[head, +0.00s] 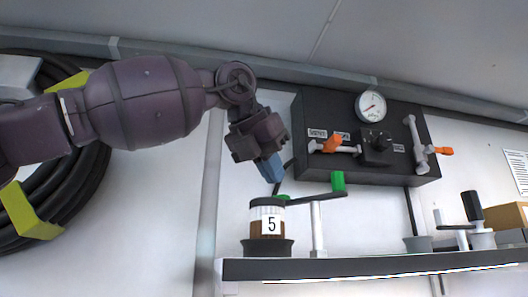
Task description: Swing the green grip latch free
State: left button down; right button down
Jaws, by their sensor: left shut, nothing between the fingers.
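The latch's green grip (338,181) stands upright at the right end of a dark bar (308,198). The bar sits on a light post (317,228) and reaches left to the lid of a jar labelled 5 (267,228). A smaller green piece (283,197) shows at the bar's left end, behind the jar lid. My left gripper (272,172), with blue fingers, is shut and empty. It points down above the jar, left of the green grip and apart from it. My right gripper is not in view.
A black wall panel (340,110) carries a gauge (370,106) and orange-handled levers (333,144) close to the right of my left gripper. The shelf (400,265) also holds a black-gripped latch (472,207) at right. A coiled black hose (88,185) hangs at left.

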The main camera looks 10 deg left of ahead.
aim_at(290, 203)
pick_arm(q)
jog(key=x, duration=0.3)
jog(key=shift+w+f, duration=0.15)
jog(key=shift+w+d+f, duration=0.15)
jog(key=shift+w+f, duration=0.05)
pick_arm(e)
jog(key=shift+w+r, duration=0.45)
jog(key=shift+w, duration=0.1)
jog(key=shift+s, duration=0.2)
